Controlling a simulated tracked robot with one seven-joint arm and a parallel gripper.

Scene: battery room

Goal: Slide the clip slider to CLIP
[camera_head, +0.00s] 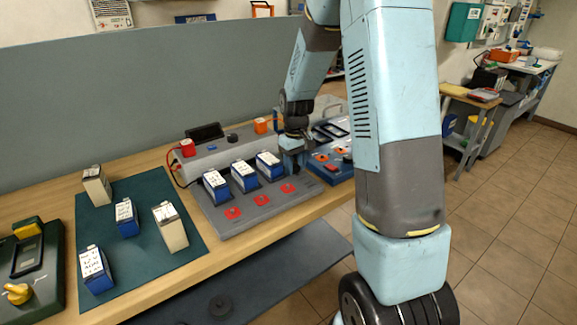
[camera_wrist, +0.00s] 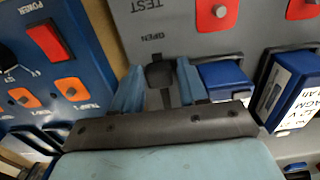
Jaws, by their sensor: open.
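The clip slider's dark knob (camera_wrist: 160,75) shows in the wrist view on the grey test rig (camera_wrist: 180,30). It sits at the end of its slot next to the word OPEN; the slot runs from it toward my gripper's palm. No CLIP label is visible. My gripper (camera_wrist: 158,68) is open, with one light-blue finger on each side of the knob; I cannot tell whether either touches it. In the head view my gripper (camera_head: 291,160) is down at the right end of the grey rig (camera_head: 255,212), and the slider is hidden there.
Several blue batteries (camera_head: 243,175) stand in the rig behind red buttons (camera_head: 262,200); one blue block (camera_wrist: 224,80) is close beside a finger. A blue device (camera_head: 335,172) stands to the right. A green mat (camera_head: 150,245) with batteries lies left.

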